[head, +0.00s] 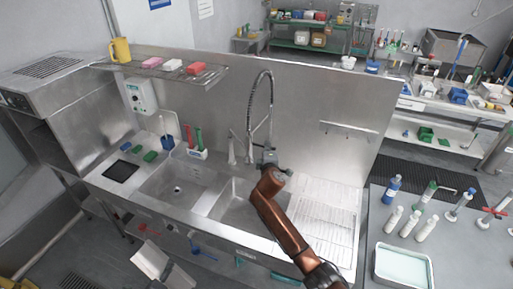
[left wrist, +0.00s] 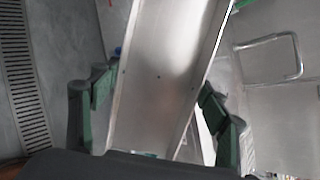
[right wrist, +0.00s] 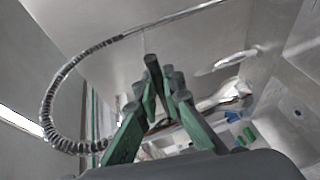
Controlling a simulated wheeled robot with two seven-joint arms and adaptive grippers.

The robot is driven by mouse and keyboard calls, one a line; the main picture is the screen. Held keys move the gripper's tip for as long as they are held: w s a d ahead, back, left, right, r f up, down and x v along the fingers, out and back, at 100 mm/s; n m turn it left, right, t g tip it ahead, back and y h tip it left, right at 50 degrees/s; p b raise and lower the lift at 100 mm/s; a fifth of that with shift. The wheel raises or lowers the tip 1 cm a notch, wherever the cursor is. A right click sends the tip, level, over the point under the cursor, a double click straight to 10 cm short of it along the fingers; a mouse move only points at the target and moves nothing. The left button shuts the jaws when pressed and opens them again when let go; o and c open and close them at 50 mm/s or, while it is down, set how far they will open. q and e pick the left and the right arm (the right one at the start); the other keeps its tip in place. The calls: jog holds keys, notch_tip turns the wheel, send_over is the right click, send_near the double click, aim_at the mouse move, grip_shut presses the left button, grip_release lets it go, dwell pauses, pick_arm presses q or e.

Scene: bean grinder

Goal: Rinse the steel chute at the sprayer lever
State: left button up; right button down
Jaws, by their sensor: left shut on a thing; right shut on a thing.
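The steel chute (left wrist: 160,70) is a long, light metal trough with raised sides. It fills the middle of the left wrist view, and my left gripper (left wrist: 157,92) has a green-padded finger at each side of it. In the head view the chute (head: 150,259) is tilted, low in front of the sink counter. My right gripper (head: 268,158) is at the sprayer above the right basin. In the right wrist view its fingers (right wrist: 165,95) close around the dark sprayer lever (right wrist: 153,68), largely hidden by them. The coiled sprayer hose (head: 262,88) arches above.
The sink has a left basin (head: 178,187) and a right basin (head: 236,212), with a wire drying rack (head: 325,215) at right. Red and green brushes (head: 198,140) stand behind the basins. A side table at right holds bottles (head: 394,218) and a tray (head: 402,250).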

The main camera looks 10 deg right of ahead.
jog(key=c, duration=2.5)
grip_release()
jog(key=shift+r, duration=0.1)
pick_arm(q)
jog(key=shift+w+a, duration=0.1)
pick_arm(e)
jog(key=o, duration=0.5)
jog(key=shift+w+a, duration=0.1)
jog(key=shift+w, duration=0.05)
jog(key=shift+s, duration=0.2)
jog(key=v, duration=1.1)
jog(key=shift+s, duration=0.35)
